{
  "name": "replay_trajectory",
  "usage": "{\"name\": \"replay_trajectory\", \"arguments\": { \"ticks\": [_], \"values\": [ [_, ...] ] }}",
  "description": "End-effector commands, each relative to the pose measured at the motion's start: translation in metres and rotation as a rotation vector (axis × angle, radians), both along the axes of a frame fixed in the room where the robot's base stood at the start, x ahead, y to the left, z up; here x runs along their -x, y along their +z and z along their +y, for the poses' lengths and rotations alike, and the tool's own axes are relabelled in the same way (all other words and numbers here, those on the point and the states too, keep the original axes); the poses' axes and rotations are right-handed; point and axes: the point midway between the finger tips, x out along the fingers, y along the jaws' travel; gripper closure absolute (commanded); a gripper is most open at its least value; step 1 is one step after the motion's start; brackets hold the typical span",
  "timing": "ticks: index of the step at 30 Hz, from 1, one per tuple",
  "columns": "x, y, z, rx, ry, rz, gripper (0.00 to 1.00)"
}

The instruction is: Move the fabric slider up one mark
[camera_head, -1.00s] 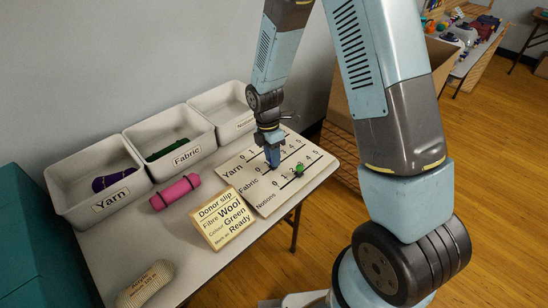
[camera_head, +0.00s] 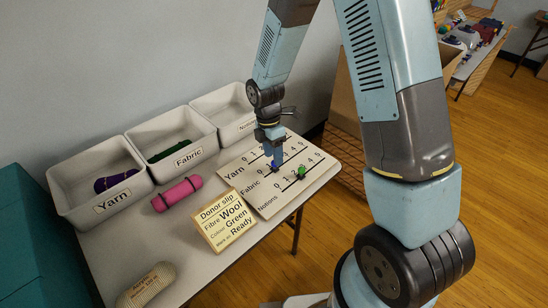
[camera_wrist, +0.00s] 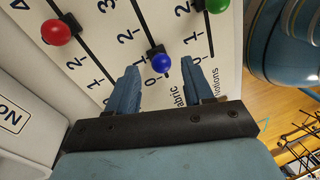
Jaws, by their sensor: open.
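The slider board (camera_head: 240,177) lies on the table with three tracks marked Yarn, Fabric and Notions. The fabric slider's blue knob (camera_head: 275,168) shows just under my gripper (camera_head: 275,156). In the wrist view the blue knob (camera_wrist: 161,62) sits near the low end of the fabric track, close to the 0 and 1 marks; its exact mark is hard to tell. My gripper (camera_wrist: 159,70) is open, with one fingertip on each side of the blue knob and a gap to each. The green knob (camera_head: 301,171) is on the Notions track, and the red knob (camera_wrist: 57,32) on the Yarn track.
A donor slip (camera_head: 223,218) stands left of the board. A pink roll (camera_head: 177,194) and a beige roll (camera_head: 146,286) lie on the table. Bins for yarn (camera_head: 71,207), fabric (camera_head: 211,149) and notions (camera_head: 220,108) line the wall side.

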Motion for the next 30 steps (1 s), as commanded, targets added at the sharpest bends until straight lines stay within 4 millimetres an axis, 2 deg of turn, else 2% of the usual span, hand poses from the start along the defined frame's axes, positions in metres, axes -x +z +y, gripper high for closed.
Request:
{"name": "replay_trajectory", "arguments": {
  "ticks": [9, 15, 21, 30],
  "values": [
    [-0.013, 0.063, 0.006, -0.002, -0.001, -0.007, 0.49],
    [-0.018, 0.095, 0.009, -0.002, -0.001, -0.005, 0.49],
    [-0.021, 0.111, 0.011, -0.002, 0.000, -0.004, 0.49],
    [-0.022, 0.115, 0.010, -0.001, -0.001, -0.002, 0.49]
  ]
}}
